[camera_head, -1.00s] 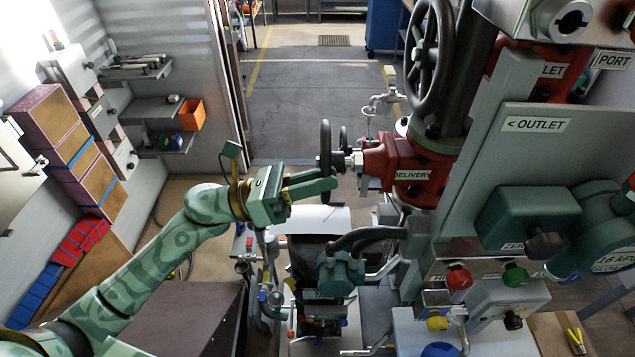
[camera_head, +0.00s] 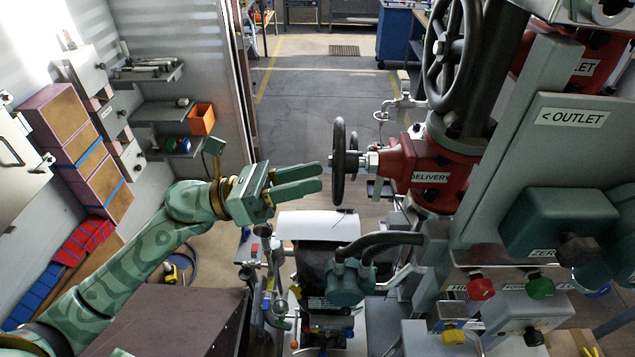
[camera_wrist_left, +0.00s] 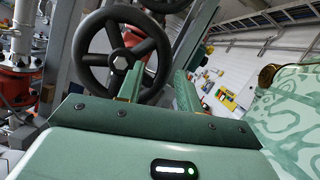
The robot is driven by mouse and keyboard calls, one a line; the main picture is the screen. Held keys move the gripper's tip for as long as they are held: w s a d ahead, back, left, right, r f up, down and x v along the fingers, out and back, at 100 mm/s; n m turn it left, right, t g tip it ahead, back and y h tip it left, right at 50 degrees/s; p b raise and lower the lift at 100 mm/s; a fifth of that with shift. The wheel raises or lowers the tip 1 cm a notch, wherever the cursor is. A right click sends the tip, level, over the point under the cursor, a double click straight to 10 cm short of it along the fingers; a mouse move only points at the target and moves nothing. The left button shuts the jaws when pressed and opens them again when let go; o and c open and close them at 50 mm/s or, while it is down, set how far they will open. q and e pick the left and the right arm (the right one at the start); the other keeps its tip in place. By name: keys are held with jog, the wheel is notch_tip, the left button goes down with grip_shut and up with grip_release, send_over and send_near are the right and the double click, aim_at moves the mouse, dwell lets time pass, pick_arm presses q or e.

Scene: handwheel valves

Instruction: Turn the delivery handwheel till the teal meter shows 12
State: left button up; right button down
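The delivery handwheel (camera_head: 339,152) is black and shows nearly edge-on in the head view, on the red valve body (camera_head: 425,178) with a DELIVERY label. My left gripper (camera_head: 320,179) is just left of it, pointing at it, its two fingers apart and empty. A small gap shows between fingertips and rim. In the left wrist view the spoked handwheel (camera_wrist_left: 121,62) faces me beyond the open left gripper (camera_wrist_left: 157,76). A teal housing (camera_head: 608,218), probably the meter's, is cut off at the right edge; no reading shows. My right gripper is out of view.
A larger black handwheel (camera_head: 452,50) stands above and behind the valve. A grey OUTLET panel (camera_head: 570,150) and a green ZERO box (camera_head: 545,222) are at right. Below the gripper are pipes and a teal pump-like unit (camera_head: 350,283). Shelves and boxes line the left wall.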

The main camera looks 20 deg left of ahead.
pick_arm(q)
jog(key=a+b, duration=0.1)
jog(key=s+a+b, duration=0.1)
jog(key=a, duration=0.1)
jog(key=shift+b, duration=0.35)
jog(key=shift+a, duration=0.1)
dwell(0.3)
